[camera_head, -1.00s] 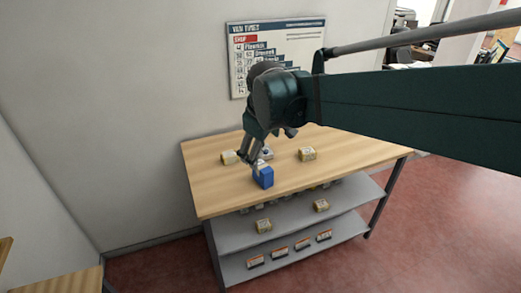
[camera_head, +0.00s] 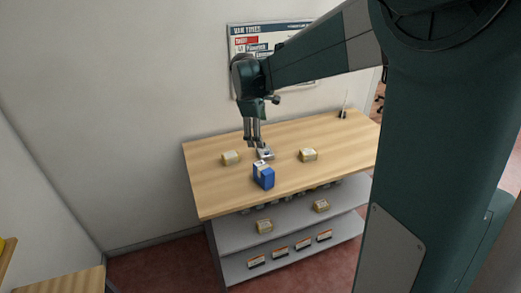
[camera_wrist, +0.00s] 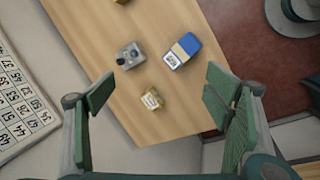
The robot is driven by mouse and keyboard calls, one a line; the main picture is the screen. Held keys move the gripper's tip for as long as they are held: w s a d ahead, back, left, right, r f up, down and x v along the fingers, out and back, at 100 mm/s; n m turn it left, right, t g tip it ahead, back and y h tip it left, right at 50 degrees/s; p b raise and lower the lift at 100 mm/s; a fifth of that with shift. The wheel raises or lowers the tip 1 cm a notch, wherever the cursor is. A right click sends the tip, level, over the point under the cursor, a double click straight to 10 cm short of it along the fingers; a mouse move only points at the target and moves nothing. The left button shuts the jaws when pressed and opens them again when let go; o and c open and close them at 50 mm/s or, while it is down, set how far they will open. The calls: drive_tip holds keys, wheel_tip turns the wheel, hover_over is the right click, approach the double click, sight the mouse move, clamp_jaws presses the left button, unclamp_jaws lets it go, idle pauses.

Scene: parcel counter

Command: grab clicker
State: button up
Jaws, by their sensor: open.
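The clicker (camera_head: 265,154) is a small grey device lying on the wooden counter behind the blue box. I see no contact with the clicker.
A blue box (camera_head: 263,176) stands in front of the clicker. Small yellowish parcels lie to its left (camera_head: 230,158) and right (camera_head: 308,155). A dark object with an antenna (camera_head: 343,114) stands at the counter's far right. Lower shelves (camera_head: 235,235) hold more parcels.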

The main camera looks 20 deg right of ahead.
drive_tip(key=w+d+f+n+g, duration=0.1)
drive_tip(key=w+d+f+n, duration=0.25)
drive_tip(key=w+f, duration=0.55)
drive_tip(key=n+g+h+p, duration=0.2)
drive_tip(key=n, duration=0.1)
approach(265, 150)
drive_tip(key=shift+s+d+f+m, duration=0.25)
drive_tip(key=shift+s+d+f, duration=0.15)
drive_tip(key=shift+d+f, duration=0.15)
drive_tip(key=shift+w+d+f, duration=0.1)
drive_tip(key=shift+w+f, duration=0.05)
drive_tip(key=shift+f, duration=0.25)
drive_tip(key=shift+x, duration=1.25)
drive_tip(key=shift+x, duration=2.6)
drive_tip(key=shift+w+f, duration=0.1)
drive_tip(key=shift+w, duration=0.05)
drive_tip(key=c, duration=1.3)
